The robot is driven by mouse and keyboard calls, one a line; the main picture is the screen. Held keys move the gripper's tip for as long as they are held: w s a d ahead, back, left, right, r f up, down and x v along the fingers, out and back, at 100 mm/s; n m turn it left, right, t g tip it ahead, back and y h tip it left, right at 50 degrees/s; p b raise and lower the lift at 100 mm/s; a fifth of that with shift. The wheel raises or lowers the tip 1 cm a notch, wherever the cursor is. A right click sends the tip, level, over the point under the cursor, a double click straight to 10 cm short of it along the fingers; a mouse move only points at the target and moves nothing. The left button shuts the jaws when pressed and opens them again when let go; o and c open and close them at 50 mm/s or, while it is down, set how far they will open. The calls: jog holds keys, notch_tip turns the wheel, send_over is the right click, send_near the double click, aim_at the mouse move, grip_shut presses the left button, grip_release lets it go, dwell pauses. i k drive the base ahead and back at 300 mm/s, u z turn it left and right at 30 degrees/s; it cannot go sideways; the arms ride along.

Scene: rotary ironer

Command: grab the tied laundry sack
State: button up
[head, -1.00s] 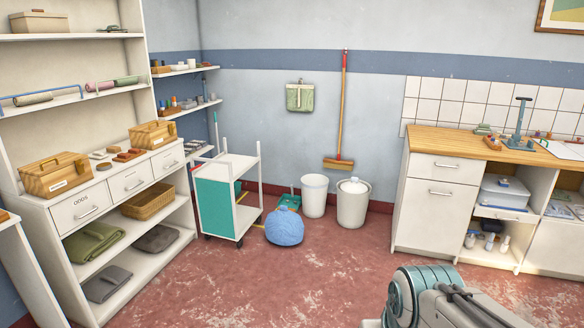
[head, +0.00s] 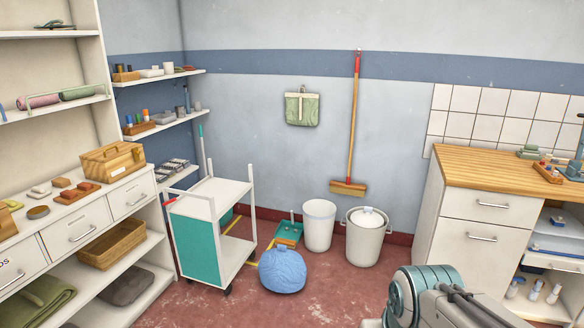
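The tied laundry sack (head: 283,271) is a round, light blue bundle with a gathered top. It sits on the red floor near the middle of the head view, to the right of the white and teal cart and in front of the dustpan. Part of my arm shows at the lower right, nearer to me than the sack and apart from it. My gripper's fingers are not in the picture.
The cart (head: 204,248) stands left of the sack. A dustpan (head: 288,234), an open white bin (head: 319,225) and a lidded bucket (head: 365,240) stand behind it by the wall. A white cabinet (head: 480,237) is at right, shelving (head: 152,282) at left. Floor before the sack looks clear.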

aim_at(282, 270)
jog(key=i, duration=1.35)
jog(key=z, duration=0.4)
jog(key=i, duration=2.6)
jog(key=u, duration=1.65)
